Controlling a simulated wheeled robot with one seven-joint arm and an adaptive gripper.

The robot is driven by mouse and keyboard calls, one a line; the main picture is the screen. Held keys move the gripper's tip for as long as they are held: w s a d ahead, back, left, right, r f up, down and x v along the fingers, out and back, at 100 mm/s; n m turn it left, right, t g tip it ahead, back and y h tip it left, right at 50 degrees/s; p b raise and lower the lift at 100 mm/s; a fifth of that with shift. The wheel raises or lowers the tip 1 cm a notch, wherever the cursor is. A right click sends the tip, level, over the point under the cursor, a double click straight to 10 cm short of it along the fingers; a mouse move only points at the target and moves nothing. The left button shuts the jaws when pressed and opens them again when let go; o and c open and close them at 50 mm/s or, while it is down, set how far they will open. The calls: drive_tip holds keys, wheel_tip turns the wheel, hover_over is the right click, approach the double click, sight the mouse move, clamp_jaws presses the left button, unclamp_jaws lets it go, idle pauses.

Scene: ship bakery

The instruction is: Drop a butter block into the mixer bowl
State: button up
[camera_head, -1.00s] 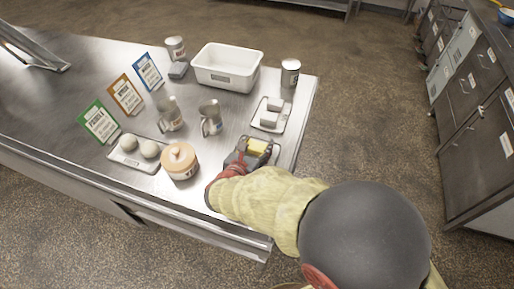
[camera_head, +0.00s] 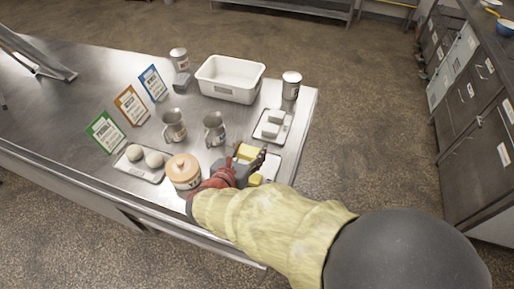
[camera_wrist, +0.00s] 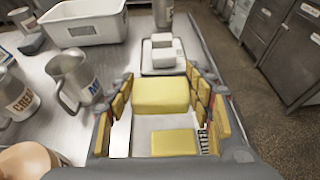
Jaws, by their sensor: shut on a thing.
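My gripper (camera_head: 248,163) is shut on a yellow butter block (camera_head: 248,152) and holds it above the butter tray. In the wrist view the held block (camera_wrist: 161,95) sits between the fingers of my gripper (camera_wrist: 162,88). A second butter block (camera_wrist: 173,142) lies on the pale tray (camera_wrist: 143,133) below. The tray's label is partly hidden by a finger, and only some of its letters show. In the head view my gripper and arm cover much of this tray. I see no mixer bowl in either view.
A tray with pale blocks (camera_head: 272,127), a can (camera_head: 291,86) and a white tub (camera_head: 231,79) stand farther back. Floor is open right of the table.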

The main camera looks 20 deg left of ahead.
drive_tip(key=s+a+r+p, duration=0.2)
drive_tip(key=s+a+r, duration=0.1)
drive_tip(key=s, duration=0.5)
drive_tip(key=shift+s+a+r, duration=0.25)
drive_tip(key=shift+s+r, duration=0.05)
drive_tip(key=shift+r, duration=0.35)
